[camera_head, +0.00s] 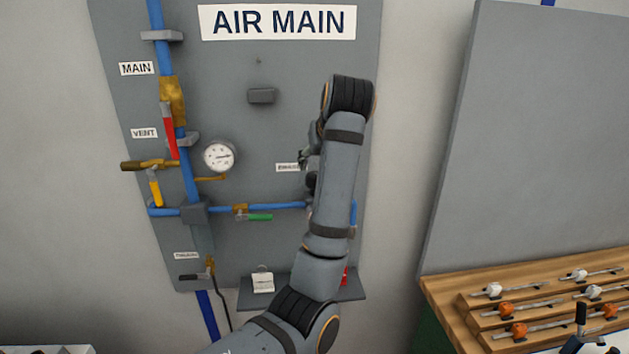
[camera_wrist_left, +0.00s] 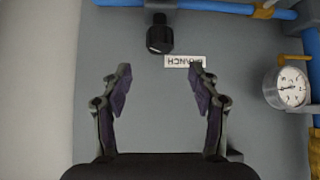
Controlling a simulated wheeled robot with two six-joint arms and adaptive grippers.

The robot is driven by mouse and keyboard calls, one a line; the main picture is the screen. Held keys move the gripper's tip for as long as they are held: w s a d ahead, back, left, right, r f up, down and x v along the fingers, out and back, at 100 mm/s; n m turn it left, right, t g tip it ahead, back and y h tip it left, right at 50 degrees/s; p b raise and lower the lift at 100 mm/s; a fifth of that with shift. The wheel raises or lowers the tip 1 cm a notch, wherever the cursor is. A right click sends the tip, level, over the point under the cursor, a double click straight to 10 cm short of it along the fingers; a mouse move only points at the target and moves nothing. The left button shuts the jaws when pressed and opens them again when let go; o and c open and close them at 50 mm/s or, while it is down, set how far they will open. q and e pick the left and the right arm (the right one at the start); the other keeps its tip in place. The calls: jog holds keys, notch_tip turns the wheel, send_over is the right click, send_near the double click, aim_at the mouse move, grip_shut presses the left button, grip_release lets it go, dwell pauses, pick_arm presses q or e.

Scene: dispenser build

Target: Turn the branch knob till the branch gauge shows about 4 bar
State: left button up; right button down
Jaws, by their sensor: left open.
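My left gripper (camera_wrist_left: 160,78) is open and empty, facing the panel. The black branch knob (camera_wrist_left: 159,35) lies ahead of the fingertips, slightly left of an upside-down BRANCH label (camera_wrist_left: 183,61). The fingers are apart from the knob. In the head view my left arm covers much of this area; a finger of the left gripper (camera_head: 305,158) shows beside the arm, and a dark piece (camera_head: 312,180) below it may be the knob. A round white gauge (camera_head: 219,155) sits by the main pipe; it also shows in the wrist view (camera_wrist_left: 290,87). Its reading is too small to tell. No separate branch gauge is visible.
Blue pipes (camera_head: 275,207) carry red, yellow and green (camera_head: 259,217) handles. A small grey block (camera_head: 262,96) is fixed above. A shelf (camera_head: 300,298) juts out below. A wooden rack (camera_head: 445,290) with several parts stands at lower right. My right gripper is not identifiable.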

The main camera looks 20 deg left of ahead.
pick_arm(q)
jog(key=x, duration=0.5)
jog(key=p+x, duration=0.1)
jog(key=x, duration=0.3)
jog(key=shift+w+a+p, duration=0.2)
jog(key=shift+a+p, duration=0.1)
jog(key=shift+d+f, duration=0.15)
jog(key=shift+w, duration=0.1)
jog(key=shift+f, duration=0.1)
jog(key=shift+c, duration=0.9)
jog(key=c, duration=1)
pick_arm(e)
jog(key=shift+s+d, duration=0.1)
jog(key=shift+s, duration=0.05)
pick_arm(q)
jog(key=shift+m, duration=0.3)
pick_arm(e)
jog(key=shift+r, duration=0.15)
